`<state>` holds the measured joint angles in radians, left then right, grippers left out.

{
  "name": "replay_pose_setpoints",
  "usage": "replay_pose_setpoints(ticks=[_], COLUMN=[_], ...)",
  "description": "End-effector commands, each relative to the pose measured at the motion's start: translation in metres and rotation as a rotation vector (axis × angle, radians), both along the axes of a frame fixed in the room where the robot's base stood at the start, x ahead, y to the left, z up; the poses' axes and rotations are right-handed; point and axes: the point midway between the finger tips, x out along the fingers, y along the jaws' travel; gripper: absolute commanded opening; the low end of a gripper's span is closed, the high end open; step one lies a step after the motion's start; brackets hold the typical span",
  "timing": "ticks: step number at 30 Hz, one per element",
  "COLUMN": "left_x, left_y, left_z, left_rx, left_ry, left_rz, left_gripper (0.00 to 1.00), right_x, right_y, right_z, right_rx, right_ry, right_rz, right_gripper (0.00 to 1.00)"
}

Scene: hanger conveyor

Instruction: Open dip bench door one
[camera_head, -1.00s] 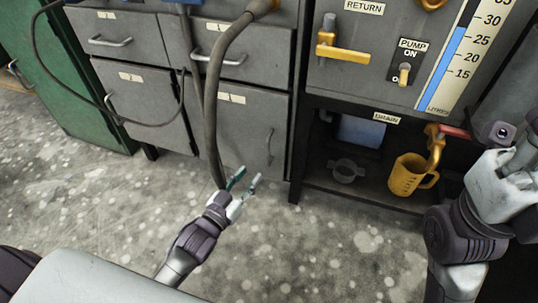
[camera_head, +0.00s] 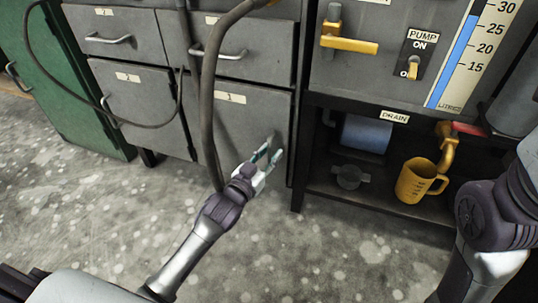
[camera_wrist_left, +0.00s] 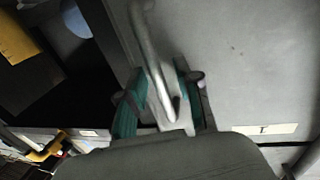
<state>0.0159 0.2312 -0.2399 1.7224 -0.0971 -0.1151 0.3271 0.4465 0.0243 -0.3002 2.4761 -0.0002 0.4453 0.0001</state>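Dip bench door one (camera_head: 240,125) is the grey lower door with a "1" label, right of the door marked 2. It looks shut. Its label also shows in the left wrist view (camera_wrist_left: 265,128). My left gripper (camera_head: 268,157) is at the door's right side, by its vertical bar handle (camera_wrist_left: 151,50). In the left wrist view, the teal finger pads of the gripper (camera_wrist_left: 158,100) are apart, with the handle's end between them. I cannot tell whether they touch it. In the head view the gripper hides much of the handle. My right gripper is out of view.
A hanging hose (camera_head: 208,100) runs down in front of door one, close to my left wrist. Right of the door, an open shelf (camera_head: 375,200) holds a yellow jug (camera_head: 414,182) under the drain tap (camera_head: 446,145). The speckled floor (camera_head: 300,260) in front is clear.

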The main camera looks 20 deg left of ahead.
Motion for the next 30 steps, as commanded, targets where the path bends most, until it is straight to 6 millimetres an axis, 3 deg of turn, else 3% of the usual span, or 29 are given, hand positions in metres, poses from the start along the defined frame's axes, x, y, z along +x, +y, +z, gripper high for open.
replay_pose_setpoints(ticks=[1,5,20,26,30], left_x=[0.000,0.000,-0.003,-0.023,-0.049], left_y=[0.000,0.000,0.001,0.004,0.009], left_z=[0.000,0.000,0.001,0.003,0.005], left_rx=[0.000,0.000,0.002,0.007,0.010], left_ry=[0.000,0.000,0.000,0.003,0.007], left_rz=[0.000,0.000,-0.010,-0.071,-0.153], left_gripper=[0.22,0.00,0.00,0.00,0.00], right_x=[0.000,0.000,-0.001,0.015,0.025], right_y=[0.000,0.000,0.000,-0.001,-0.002], right_z=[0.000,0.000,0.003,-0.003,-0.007], right_rx=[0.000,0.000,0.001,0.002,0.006], right_ry=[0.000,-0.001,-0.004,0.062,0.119], right_rz=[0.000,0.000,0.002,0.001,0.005], right_gripper=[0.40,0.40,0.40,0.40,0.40])
